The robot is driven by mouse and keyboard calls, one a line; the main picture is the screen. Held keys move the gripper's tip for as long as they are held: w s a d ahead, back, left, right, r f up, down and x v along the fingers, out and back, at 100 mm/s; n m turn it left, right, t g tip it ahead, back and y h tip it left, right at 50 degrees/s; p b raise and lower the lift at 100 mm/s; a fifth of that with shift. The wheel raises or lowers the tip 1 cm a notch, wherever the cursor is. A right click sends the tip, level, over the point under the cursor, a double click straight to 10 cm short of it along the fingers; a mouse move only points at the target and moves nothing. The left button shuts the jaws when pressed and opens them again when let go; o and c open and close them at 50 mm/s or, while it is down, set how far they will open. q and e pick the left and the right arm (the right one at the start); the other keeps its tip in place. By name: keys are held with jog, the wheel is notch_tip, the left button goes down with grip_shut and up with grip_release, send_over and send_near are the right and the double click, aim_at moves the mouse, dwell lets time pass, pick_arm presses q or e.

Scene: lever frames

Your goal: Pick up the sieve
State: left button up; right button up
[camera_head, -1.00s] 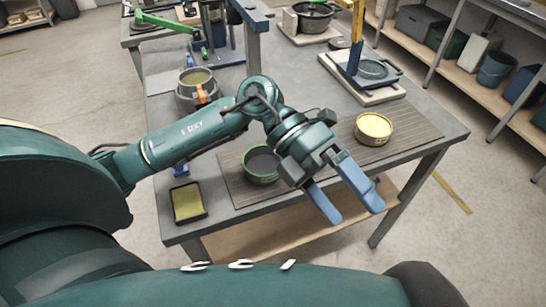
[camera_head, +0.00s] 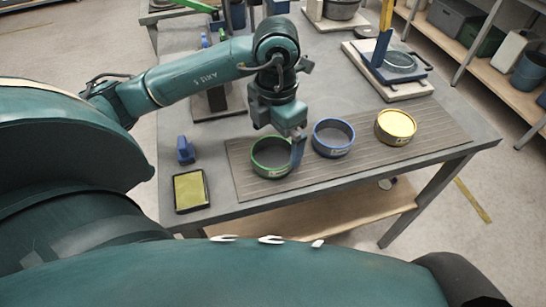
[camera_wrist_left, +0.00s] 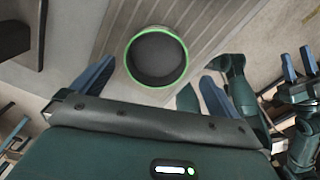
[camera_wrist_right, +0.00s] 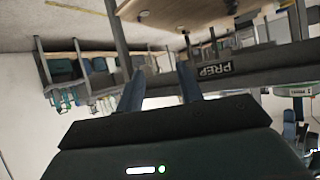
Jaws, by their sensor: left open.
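A round green-rimmed sieve (camera_head: 270,158) with a dark inside sits on the ribbed mat, at the left of a row with a blue sieve (camera_head: 333,138) and a yellow one (camera_head: 396,126). My left gripper (camera_head: 292,150) points down over the green sieve; one blue finger covers part of its right side in the head view. In the left wrist view the green sieve (camera_wrist_left: 157,57) shows between and beyond the two spread fingers (camera_wrist_left: 152,85), with nothing held. My right gripper (camera_wrist_right: 160,88) has its fingers apart and empty, away from the sieves.
The ribbed mat (camera_head: 430,133) lies on a grey table (camera_head: 465,120). A yellow-topped tray (camera_head: 189,191) and a small blue object (camera_head: 186,150) are to the left. A blue-columned stand (camera_head: 382,48) is at the back right. Shelves (camera_head: 470,40) stand beyond.

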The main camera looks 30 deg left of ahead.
pick_arm(q)
jog(key=shift+a+f+p, duration=0.15)
jog(key=shift+f+p, duration=0.05)
jog(key=shift+f, duration=1.15)
jog(key=shift+a+f+p, duration=0.15)
jog(key=shift+f, duration=1.2)
jog(key=shift+c, duration=0.6)
jog(key=c, duration=0.9)
